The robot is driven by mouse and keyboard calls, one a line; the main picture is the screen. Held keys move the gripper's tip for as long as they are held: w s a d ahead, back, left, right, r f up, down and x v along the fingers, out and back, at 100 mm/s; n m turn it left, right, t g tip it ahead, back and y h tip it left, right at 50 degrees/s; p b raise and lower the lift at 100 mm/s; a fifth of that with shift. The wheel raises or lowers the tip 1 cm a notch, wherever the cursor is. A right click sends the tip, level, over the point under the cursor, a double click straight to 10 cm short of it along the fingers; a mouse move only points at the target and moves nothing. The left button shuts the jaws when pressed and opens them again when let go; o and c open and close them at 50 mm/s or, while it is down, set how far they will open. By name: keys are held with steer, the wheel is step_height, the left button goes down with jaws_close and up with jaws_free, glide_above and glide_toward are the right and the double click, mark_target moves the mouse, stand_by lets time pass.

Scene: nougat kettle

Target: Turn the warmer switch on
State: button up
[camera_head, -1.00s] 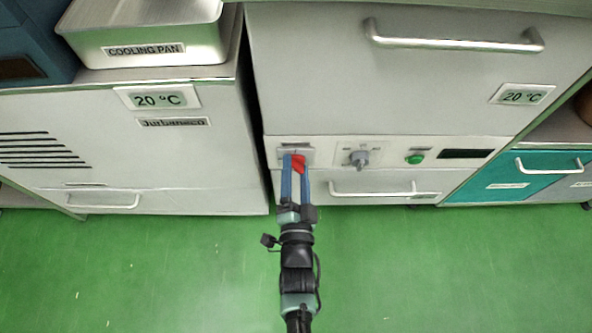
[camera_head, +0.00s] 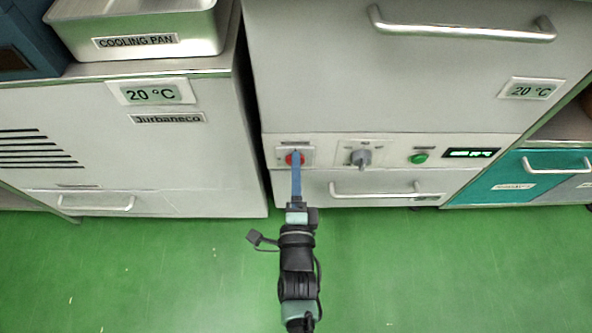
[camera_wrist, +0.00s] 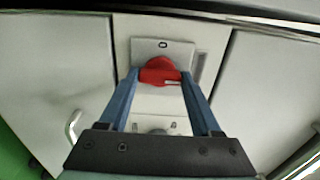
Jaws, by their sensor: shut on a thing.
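The red rotary switch (camera_head: 289,159) sits on a pale plate at the left end of the control panel. It also shows in the wrist view (camera_wrist: 160,68), between my two blue fingers, with an "O" mark on the plate above it. My gripper (camera_head: 296,156) is shut on the red switch. In the head view its fingers line up almost one over the other and hide the middle of the switch. The panel display (camera_head: 471,153) is lit with green characters, too small to read.
A grey knob (camera_head: 361,157) and a green button (camera_head: 419,158) are to the right on the panel. A drawer handle (camera_head: 375,190) is just below. A cooling pan (camera_head: 140,45) stands on the left cabinet. The green floor (camera_head: 160,270) is clear.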

stand_by(0.4)
steer(key=o, duration=1.4)
steer(key=s+p, duration=0.4)
steer(key=s, duration=0.9)
